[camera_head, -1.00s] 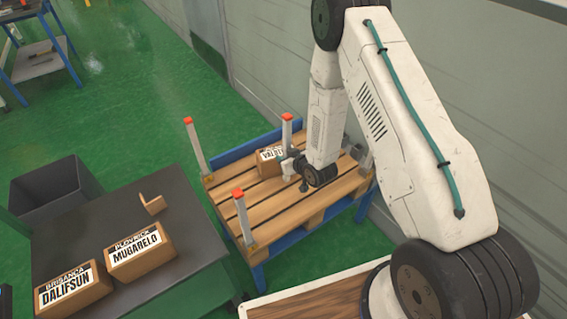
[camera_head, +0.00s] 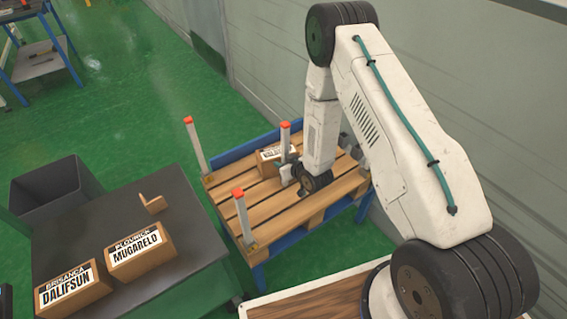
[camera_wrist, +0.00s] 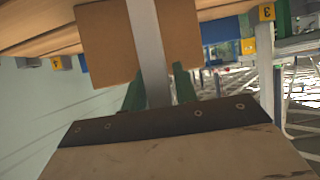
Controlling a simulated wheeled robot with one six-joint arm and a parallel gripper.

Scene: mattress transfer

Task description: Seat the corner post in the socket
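My gripper (camera_head: 292,173) is shut on a grey corner post with a red top (camera_head: 285,138), above the wooden pallet (camera_head: 283,208). In the wrist view its green fingers (camera_wrist: 160,92) stand on both sides of the grey post (camera_wrist: 148,45). The far end of the held post is out of the wrist view, so I cannot tell whether it touches anything. Two other red-topped posts stand upright at the pallet's left corner (camera_head: 196,148) and front corner (camera_head: 242,215). Yellow numbered tags show in the wrist view, one reading 3 (camera_wrist: 267,12) and one reading 4 (camera_wrist: 55,63).
A labelled carton (camera_head: 267,166) lies on the pallet close to the held post; it fills much of the wrist view (camera_wrist: 103,48). A dark table (camera_head: 85,222) at left bears two cartons and a small brown bracket (camera_head: 152,204). A wall (camera_head: 270,80) runs behind the pallet.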

